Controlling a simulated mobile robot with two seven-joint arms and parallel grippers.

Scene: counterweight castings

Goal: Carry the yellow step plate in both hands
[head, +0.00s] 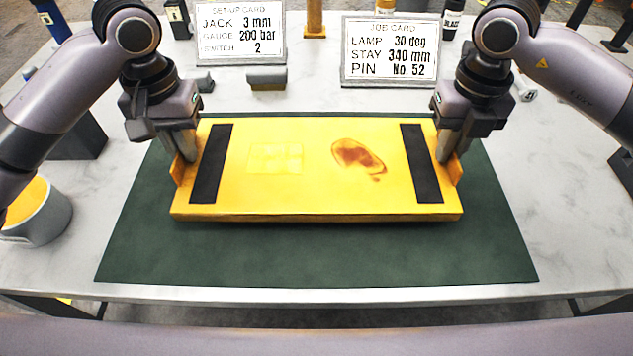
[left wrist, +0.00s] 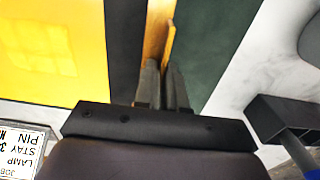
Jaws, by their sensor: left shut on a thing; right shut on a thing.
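The yellow step plate (head: 310,190) is a flat board with two black grip strips and a reddish-brown stain right of its middle. It looks level over the dark green mat (head: 310,262); I cannot tell whether it touches the mat. My left gripper (head: 188,158) is shut on the tab at the plate's left end. My right gripper (head: 445,158) is shut on the tab at its right end. In the left wrist view the fingers (left wrist: 162,65) close on the thin upright tab beside the black strip, and part of the plate (left wrist: 55,50) shows at left.
A set-up card (head: 240,35) and a job card (head: 390,50) stand behind the mat, with a small grey block (head: 267,79) nearby. A grey cup with yellow contents (head: 42,215) stands at left. Bottles (head: 452,18) stand at the back. The mat's front is clear.

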